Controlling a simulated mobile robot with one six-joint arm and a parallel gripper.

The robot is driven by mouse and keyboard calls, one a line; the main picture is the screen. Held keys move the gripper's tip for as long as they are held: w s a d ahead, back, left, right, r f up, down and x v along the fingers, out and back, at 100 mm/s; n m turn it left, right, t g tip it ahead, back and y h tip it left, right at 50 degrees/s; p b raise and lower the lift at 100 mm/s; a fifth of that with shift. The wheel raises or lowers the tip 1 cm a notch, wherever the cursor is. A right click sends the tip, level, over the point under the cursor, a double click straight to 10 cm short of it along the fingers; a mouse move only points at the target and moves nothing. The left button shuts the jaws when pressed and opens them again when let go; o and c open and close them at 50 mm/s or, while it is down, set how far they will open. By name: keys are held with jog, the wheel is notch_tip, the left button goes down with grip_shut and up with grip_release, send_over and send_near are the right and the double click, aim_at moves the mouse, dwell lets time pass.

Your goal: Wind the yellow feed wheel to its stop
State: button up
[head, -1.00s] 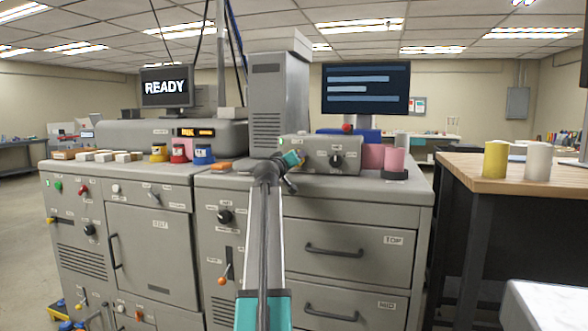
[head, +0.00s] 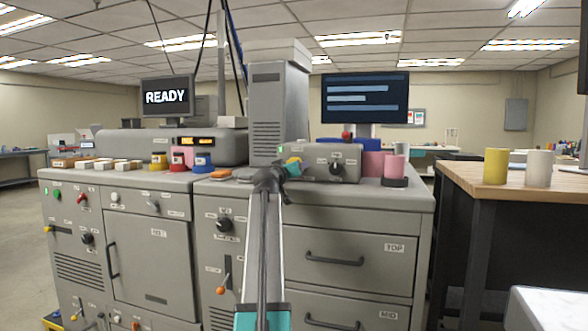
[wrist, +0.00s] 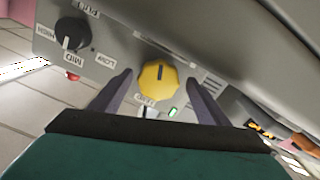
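The yellow feed wheel (wrist: 157,82) is a scalloped knob with a dark pointer line, on the front of a small grey control box (wrist: 215,55). In the wrist view the two dark fingers of my gripper (wrist: 160,92) are spread, one on each side of the wheel, with gaps between. I cannot tell how near the fingertips are in depth. Nothing is held.
A black selector knob (wrist: 72,32) marked HIGH, MID and LOW sits beside the wheel. A small green light (wrist: 173,112) is lit. A monitor (head: 167,96) reads READY.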

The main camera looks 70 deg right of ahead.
jog(key=shift+r, duration=0.15)
jog(key=shift+a, duration=0.15)
jog(key=a+p, duration=0.1)
jog(key=a, duration=1.2)
jog(key=shift+s+a+p, duration=0.3)
jog(key=shift+s+p, duration=0.05)
dwell(0.5)
